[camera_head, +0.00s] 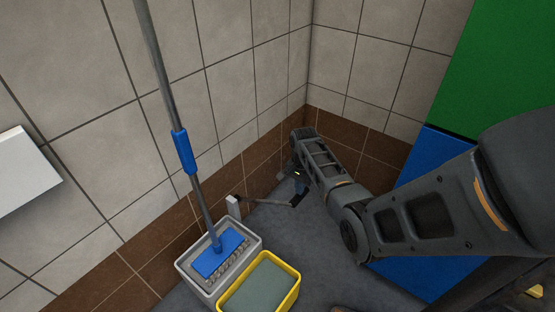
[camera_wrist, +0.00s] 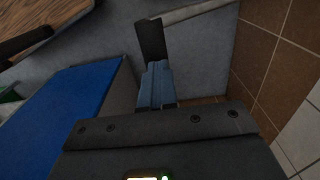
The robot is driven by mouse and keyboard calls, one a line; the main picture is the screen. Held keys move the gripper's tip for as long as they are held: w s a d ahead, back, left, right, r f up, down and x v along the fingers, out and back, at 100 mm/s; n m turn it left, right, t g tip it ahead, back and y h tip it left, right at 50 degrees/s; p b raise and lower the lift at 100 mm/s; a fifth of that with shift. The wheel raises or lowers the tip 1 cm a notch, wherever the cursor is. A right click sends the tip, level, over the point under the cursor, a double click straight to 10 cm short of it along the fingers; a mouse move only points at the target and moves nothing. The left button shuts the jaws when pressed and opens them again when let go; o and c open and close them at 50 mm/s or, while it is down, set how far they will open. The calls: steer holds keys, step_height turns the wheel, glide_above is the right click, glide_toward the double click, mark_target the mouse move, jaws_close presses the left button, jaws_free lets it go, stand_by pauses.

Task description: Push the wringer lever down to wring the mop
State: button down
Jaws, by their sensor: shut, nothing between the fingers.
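The mop (camera_head: 182,150) has a grey pole with a blue sleeve and stands tilted, its blue head resting in a grey wringer bucket (camera_head: 258,241). A pale upright post (camera_head: 233,206) rises at the bucket's rear edge. From there the thin wringer lever (camera_head: 268,201) runs out to the right, nearly level, with a dark end. My gripper (camera_head: 283,176) is low by the back corner, shut and empty, close to the lever's dark end. In the wrist view, my shut fingers (camera_wrist: 157,84) sit just by a dark bar (camera_wrist: 152,40); whether they touch is unclear.
A yellow bucket (camera_head: 289,297) adjoins the grey one at the front. Tiled walls (camera_head: 240,85) with brown lower tiles meet behind my gripper. A blue box (camera_head: 428,148) stands at right, below a green panel (camera_head: 505,65). Grey floor (camera_head: 325,260) is open between buckets and arm.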

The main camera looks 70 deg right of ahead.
steer(key=w+d+r+p, duration=0.2)
steer(key=w+r, duration=0.7)
steer(key=r, duration=0.1)
stand_by(0.5)
steer(key=shift+r+p, duration=0.1)
steer(key=shift+p, duration=0.2)
step_height(320, 180, up, 7)
steer(key=shift+p, duration=0.35)
stand_by(0.5)
stand_by(0.5)
